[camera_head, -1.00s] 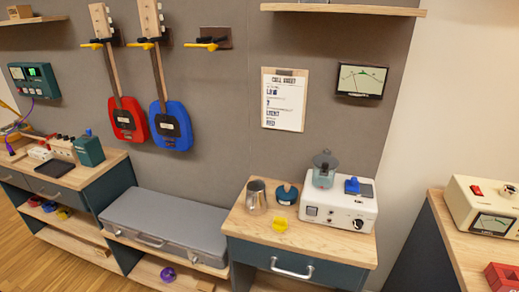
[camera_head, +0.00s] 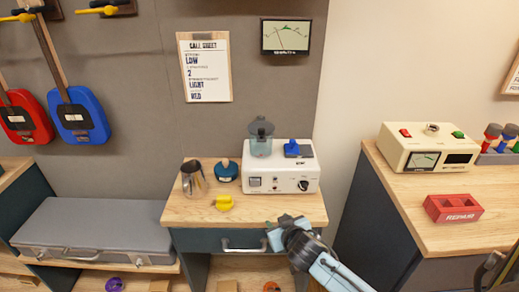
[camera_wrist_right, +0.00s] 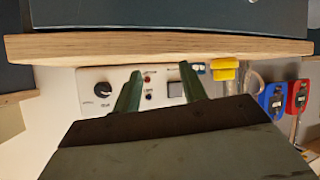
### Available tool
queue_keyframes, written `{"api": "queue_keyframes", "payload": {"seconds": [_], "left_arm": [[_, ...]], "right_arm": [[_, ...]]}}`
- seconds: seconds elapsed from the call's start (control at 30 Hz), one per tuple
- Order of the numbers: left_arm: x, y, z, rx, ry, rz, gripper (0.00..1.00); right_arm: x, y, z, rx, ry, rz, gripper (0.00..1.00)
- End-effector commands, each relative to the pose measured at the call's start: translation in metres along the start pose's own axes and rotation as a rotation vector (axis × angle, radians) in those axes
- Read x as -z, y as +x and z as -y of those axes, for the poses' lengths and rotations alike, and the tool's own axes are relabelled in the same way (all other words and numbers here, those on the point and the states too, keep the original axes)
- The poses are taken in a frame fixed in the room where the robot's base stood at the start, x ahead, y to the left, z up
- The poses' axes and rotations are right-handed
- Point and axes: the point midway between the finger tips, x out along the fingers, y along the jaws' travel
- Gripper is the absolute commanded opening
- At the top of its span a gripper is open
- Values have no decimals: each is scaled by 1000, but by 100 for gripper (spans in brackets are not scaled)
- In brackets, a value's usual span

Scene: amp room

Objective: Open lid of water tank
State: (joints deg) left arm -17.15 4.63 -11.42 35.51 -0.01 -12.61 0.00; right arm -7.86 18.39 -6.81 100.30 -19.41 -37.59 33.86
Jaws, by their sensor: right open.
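The white machine (camera_head: 292,172) stands on the small wooden-topped cabinet. A translucent teal water tank (camera_head: 261,147) sits on its back left, with a dark grey lid (camera_head: 261,128) on top. My right gripper (camera_head: 284,226) is open and empty, in front of the cabinet's front edge, below and apart from the machine. In the right wrist view, its two green fingers (camera_wrist_right: 160,84) are spread. The machine's front panel (camera_wrist_right: 150,86) shows upside down beyond them, with its dial and switch. The tank and lid are not visible there. My left gripper is not in view.
A metal pitcher (camera_head: 194,179), a dark teal round pot (camera_head: 226,170) and a yellow piece (camera_head: 224,203) stand left of the machine. A blue object (camera_head: 298,149) lies on the machine's top right. The cabinet drawer handle (camera_head: 243,246) is near my gripper.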

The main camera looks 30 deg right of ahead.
Motion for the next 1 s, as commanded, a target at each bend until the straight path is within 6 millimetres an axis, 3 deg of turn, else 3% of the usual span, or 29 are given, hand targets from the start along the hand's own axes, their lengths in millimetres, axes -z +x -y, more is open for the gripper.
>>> {"api": "queue_keyframes", "payload": {"seconds": [0.03,0.1,0.2,0.3,0.4,0.53,1.0], "left_arm": [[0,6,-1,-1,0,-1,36],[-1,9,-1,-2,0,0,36],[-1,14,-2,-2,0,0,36],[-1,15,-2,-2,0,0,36],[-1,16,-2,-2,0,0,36],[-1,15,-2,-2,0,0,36],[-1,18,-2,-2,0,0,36]], "right_arm": [[56,1,-12,-17,28,-133,43],[107,-8,-22,-26,66,-257,43],[162,-25,-31,-25,111,-401,43],[194,-38,-36,-20,139,-485,43],[208,-41,-37,-17,151,-517,43],[216,-30,-38,-17,151,-521,43],[255,43,-43,-18,150,-516,43]]}}
